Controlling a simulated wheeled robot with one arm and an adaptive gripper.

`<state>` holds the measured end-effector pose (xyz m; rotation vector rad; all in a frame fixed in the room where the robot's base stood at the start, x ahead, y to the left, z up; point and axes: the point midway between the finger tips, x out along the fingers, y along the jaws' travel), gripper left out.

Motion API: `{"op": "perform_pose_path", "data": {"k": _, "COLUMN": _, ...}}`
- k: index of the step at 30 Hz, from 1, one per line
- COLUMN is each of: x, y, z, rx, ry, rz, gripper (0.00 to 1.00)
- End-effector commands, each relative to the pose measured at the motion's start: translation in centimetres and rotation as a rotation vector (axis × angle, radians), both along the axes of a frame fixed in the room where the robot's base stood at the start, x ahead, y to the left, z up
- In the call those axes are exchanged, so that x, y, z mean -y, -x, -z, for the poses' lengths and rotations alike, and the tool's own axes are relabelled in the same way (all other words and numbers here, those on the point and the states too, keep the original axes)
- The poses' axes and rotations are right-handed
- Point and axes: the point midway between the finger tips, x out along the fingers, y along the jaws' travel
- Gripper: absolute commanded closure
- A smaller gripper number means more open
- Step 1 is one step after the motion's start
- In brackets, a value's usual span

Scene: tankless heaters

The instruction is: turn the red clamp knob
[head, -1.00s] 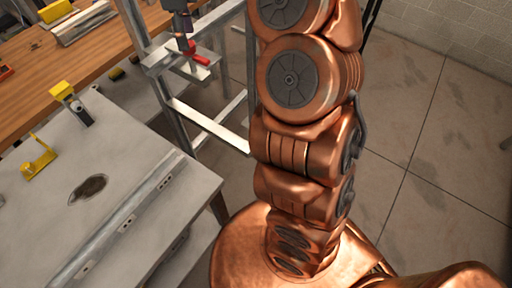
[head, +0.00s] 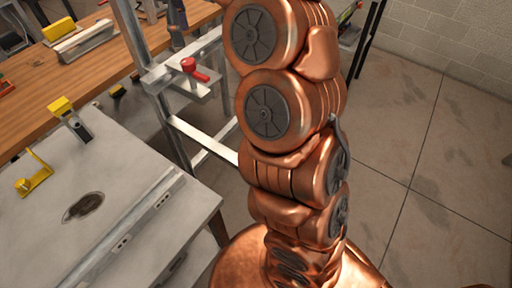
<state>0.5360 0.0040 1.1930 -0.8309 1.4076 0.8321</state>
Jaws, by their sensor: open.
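The red clamp knob (head: 195,70) is a small red handle with a rounded end and a bar pointing right. It sits on a grey metal bracket of the upright frame (head: 150,78), at upper centre-left in the head view.
A grey metal table (head: 130,190) with yellow-handled clamps (head: 62,108) fills the lower left. A wooden bench (head: 60,82) with tools stands at upper left. The tiled floor (head: 420,180) on the right is clear. My copper arm blocks the centre.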

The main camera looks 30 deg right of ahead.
Motion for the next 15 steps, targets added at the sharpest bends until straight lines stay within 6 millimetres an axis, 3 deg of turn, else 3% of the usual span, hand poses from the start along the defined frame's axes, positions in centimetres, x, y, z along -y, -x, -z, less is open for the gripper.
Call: {"op": "perform_pose_path", "data": {"k": 15, "x": -0.8, "y": 3.1, "z": 0.4, "rx": 0.000, "ry": 0.001, "rz": -0.317, "gripper": 0.38}}
